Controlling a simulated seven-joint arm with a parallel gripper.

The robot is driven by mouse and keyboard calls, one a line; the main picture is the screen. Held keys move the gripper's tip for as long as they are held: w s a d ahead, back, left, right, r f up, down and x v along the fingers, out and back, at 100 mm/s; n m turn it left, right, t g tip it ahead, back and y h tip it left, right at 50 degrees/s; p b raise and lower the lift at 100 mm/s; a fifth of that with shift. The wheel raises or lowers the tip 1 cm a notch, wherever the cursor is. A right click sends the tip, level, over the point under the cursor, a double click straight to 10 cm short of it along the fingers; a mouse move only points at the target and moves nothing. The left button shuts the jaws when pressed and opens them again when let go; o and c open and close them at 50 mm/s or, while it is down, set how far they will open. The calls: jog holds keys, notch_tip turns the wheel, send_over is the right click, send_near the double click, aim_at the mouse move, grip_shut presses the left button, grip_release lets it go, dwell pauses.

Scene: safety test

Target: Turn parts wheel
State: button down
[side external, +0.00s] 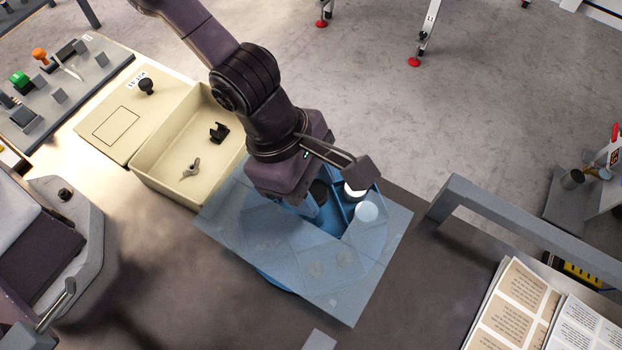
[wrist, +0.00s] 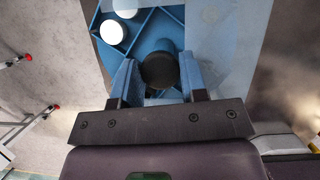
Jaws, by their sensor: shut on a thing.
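The blue parts wheel (side external: 340,208) sits under a translucent blue cover (side external: 352,302), and part of it shows through an opening with divided compartments. Two white round pieces (side external: 366,212) lie in the compartments; they also show in the wrist view (wrist: 112,32). My gripper (side external: 313,205) points down into the opening. In the wrist view its two blue fingers (wrist: 160,86) stand on either side of a round black piece (wrist: 160,66) and are shut on it. Whether this piece is loose or fixed to the wheel cannot be told. The fingertips are partly hidden in the side view.
A cream box (side external: 185,150) left of the wheel holds a small black part (side external: 219,132) and a grey key-like part (side external: 191,169). A grey frame (side external: 500,212) and printed sheets (side external: 515,310) are at the right. A control panel (side external: 62,88) is at the upper left.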

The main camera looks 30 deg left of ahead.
jog(key=shift+m, duration=0.3)
dwell(0.5)
jog(key=c, duration=0.7)
grip_release()
jog(key=shift+r, duration=0.1)
jog(key=v, duration=1.3)
jog(key=shift+w, duration=0.1)
jog(key=shift+c, duration=0.3)
